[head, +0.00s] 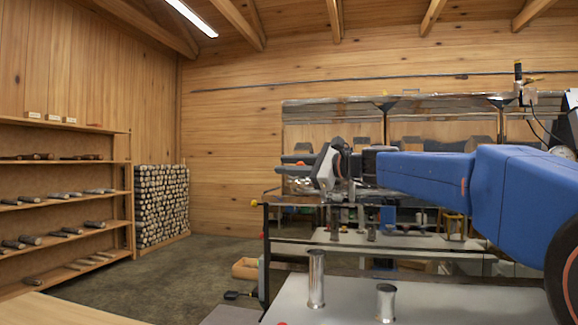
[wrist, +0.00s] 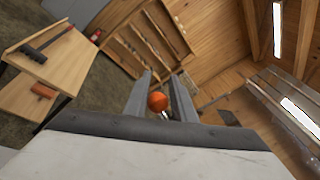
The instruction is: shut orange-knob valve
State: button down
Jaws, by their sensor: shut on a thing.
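The orange knob (wrist: 157,101) of the valve shows in the wrist view as a round ball between the two grey fingers of my gripper (wrist: 162,84). The fingers are shut on it, one on each side. In the head view my gripper (head: 326,165) is at the end of the blue arm, in front of the metal evaporator (head: 335,111). A small orange spot shows beside the fingers there, too small to be sure it is the knob. The valve's body and stem are mostly hidden, so I cannot tell its angle.
Two metal cylinders (head: 316,280) stand on a grey surface at the front. Shelves (head: 66,165) with tools line the left wall, beside stacked firewood (head: 162,206). The floor (head: 200,262) on the left is mostly clear. A wooden bench (wrist: 62,62) with a hammer shows in the wrist view.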

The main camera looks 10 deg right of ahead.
jog(key=s+d+n+g+y, duration=0.2)
jog(key=s+n+g+y, duration=0.2)
jog(key=s+n+g, duration=0.3)
jog(key=shift+s+f+g+y, duration=0.35)
jog(key=shift+s+g, duration=0.35)
jog(key=shift+g, duration=0.8)
jog(key=c, duration=1.6)
grip_release()
jog(key=shift+a, duration=0.1)
jog(key=shift+r, duration=0.15)
jog(key=shift+s+d, duration=0.25)
jog(key=shift+d, duration=1.65)
jog(key=shift+s+d, duration=0.2)
jog(key=shift+d, duration=1.65)
